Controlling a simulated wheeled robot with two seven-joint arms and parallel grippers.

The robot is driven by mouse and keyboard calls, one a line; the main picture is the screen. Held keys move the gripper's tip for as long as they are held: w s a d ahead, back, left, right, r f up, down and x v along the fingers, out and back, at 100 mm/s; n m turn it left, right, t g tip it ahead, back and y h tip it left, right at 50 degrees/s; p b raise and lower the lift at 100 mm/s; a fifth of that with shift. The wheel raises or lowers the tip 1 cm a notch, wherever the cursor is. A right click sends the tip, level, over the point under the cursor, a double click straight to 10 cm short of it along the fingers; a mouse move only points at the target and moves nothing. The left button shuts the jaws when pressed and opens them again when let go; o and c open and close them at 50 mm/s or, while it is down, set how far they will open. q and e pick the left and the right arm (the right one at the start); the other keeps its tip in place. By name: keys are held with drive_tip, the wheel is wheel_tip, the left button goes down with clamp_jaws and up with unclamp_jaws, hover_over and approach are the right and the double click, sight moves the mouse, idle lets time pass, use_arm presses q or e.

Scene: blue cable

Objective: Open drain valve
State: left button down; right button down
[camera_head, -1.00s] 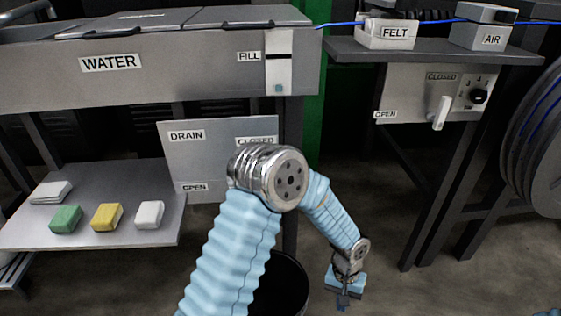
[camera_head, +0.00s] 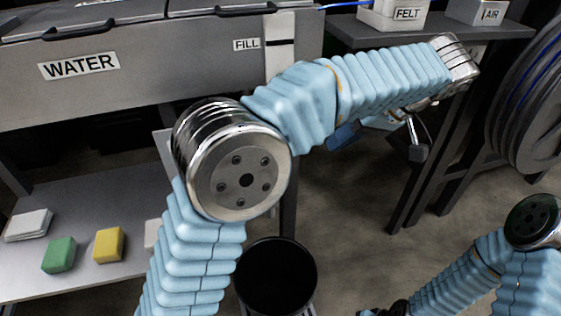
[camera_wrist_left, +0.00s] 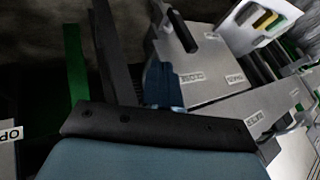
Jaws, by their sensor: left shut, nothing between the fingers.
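The grey drain panel is almost wholly covered by my left arm in the head view. In the left wrist view it appears roughly upside down, with the drain panel (camera_wrist_left: 215,85) bearing its DRAIN and CLOSED labels. A dark elongated piece (camera_wrist_left: 183,30) shows on its upper part; I cannot tell whether it is the valve handle. My left gripper (camera_head: 342,135) points left toward the panel's right side, partly behind my forearm. In the left wrist view its blue fingers are shut and empty, appearing beside the CLOSED label; contact cannot be told.
A grey WATER tank (camera_head: 130,65) stands above. A shelf (camera_head: 110,190) at left carries a green sponge (camera_head: 59,255), a yellow sponge (camera_head: 108,245) and white pieces. A black bucket (camera_head: 276,277) stands below. A side table (camera_head: 480,38) and cable reel (camera_head: 525,115) are at right.

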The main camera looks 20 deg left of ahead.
use_arm(q)
drive_tip(key=shift+f, duration=0.1)
drive_tip(key=s+a+f+b, duration=0.1)
drive_tip(key=a+f, duration=0.7)
drive_tip(key=a, duration=0.1)
drive_tip(key=shift+s+a, duration=0.15)
drive_tip(key=shift+s, duration=0.2)
use_arm(e)
drive_tip(key=shift+f, duration=0.55)
drive_tip(key=shift+f, duration=0.1)
